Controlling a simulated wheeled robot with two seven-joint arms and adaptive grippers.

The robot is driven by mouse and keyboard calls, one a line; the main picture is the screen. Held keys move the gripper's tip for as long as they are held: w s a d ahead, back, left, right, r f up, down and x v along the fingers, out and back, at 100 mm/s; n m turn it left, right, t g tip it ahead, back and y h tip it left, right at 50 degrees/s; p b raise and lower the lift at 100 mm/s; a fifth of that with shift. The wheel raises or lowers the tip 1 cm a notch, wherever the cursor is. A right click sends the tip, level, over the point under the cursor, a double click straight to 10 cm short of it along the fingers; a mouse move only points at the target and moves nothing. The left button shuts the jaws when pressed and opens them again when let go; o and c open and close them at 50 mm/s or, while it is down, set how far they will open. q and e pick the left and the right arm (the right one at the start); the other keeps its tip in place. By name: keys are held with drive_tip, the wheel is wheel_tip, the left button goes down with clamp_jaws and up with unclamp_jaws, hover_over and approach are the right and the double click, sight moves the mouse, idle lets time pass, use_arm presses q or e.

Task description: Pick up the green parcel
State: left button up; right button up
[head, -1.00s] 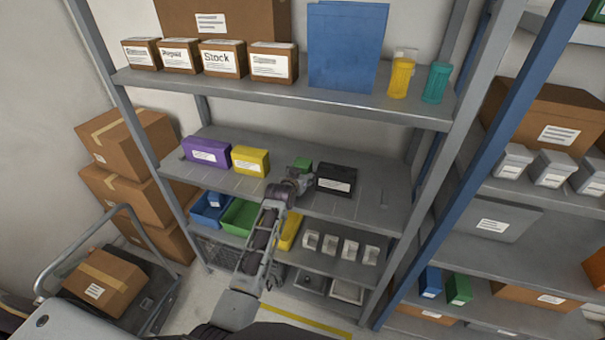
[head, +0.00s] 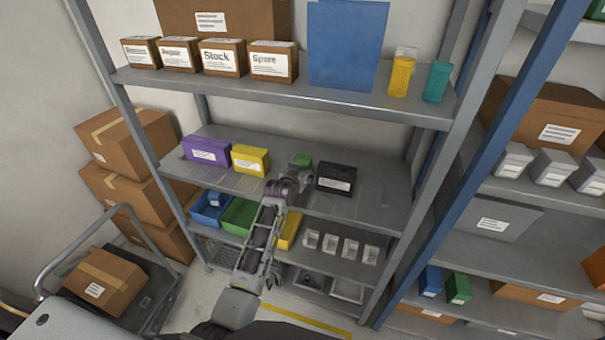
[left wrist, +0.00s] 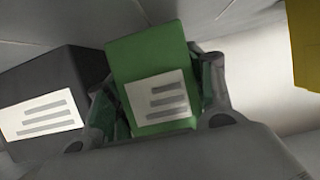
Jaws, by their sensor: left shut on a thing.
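The green parcel (left wrist: 150,60) has a white label with grey lines and fills the middle of the left wrist view. My left gripper (left wrist: 160,110) has a finger on each side of it and is shut on it. In the head view the parcel (head: 302,160) shows only as a small green patch on the middle shelf, mostly hidden behind my left gripper (head: 298,178). I cannot tell whether the parcel touches the shelf. My right gripper is not in view.
A black parcel (head: 336,179) stands just right of the gripper. A yellow parcel (head: 250,160) and a purple parcel (head: 206,150) stand to the left. The upper shelf (head: 330,103) is above. The middle shelf is bare right of the black parcel.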

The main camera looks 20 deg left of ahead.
sight(302, 159)
use_arm(q)
wheel_tip(302, 159, up, 9)
drive_tip(key=shift+r+b, duration=0.1)
drive_tip(key=shift+b, duration=0.25)
idle(0.7)
